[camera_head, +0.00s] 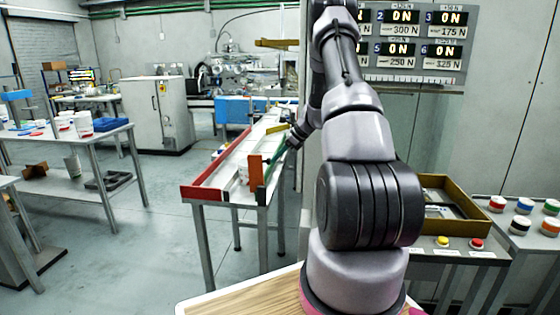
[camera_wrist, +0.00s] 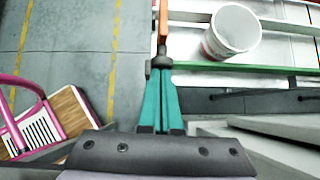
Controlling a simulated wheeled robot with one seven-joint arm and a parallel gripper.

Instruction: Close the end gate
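The orange end gate (camera_head: 256,172) stands upright at the near right corner of a long table with a white top in the head view. In the wrist view the gate (camera_wrist: 163,22) shows edge-on as a narrow orange strip, with floor on its left and the white channel on its right.
A white cup (camera_wrist: 232,32) stands in the channel just right of the gate, apart from my fingers. A green rail (camera_wrist: 245,68) runs along the channel's near side. A red rim (camera_head: 214,194) edges the table. Floor (camera_wrist: 60,55) left of the gate is clear.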

